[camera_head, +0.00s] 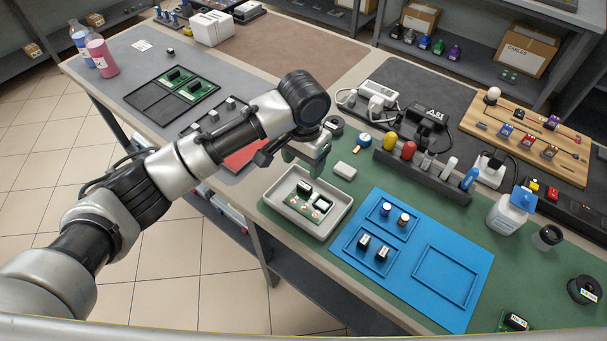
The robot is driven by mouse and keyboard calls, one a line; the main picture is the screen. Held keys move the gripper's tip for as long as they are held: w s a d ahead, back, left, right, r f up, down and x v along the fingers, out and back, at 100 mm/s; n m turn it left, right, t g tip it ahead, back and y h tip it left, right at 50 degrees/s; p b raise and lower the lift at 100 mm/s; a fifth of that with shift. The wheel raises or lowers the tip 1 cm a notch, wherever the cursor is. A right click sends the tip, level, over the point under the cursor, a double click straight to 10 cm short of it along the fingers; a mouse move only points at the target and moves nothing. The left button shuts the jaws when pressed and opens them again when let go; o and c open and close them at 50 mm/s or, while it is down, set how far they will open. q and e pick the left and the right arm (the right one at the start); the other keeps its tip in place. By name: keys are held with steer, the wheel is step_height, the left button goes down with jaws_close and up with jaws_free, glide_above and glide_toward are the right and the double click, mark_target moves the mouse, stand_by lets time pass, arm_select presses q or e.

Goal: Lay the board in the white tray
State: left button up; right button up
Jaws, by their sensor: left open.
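The white tray (338,215) stands on the green mat near the table's front edge. A small green board (308,210) with black and white parts lies inside it. My left gripper (292,168) is above the tray's back edge, with its jaws apart and nothing seen between them. The gripper is apart from the board. My right gripper is not in view. Another green board (515,322) with a black part is at the lower right, cut by the frame edge.
A blue mat (465,255) with recesses and small parts lies right of the tray. A dark rack of screwdrivers (421,170) stands behind it. A white block (345,170) is just behind the tray. A white bottle (507,217) stands at right.

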arm_select(q)
steer(key=shift+r, duration=2.2)
steer(key=shift+f, duration=0.1)
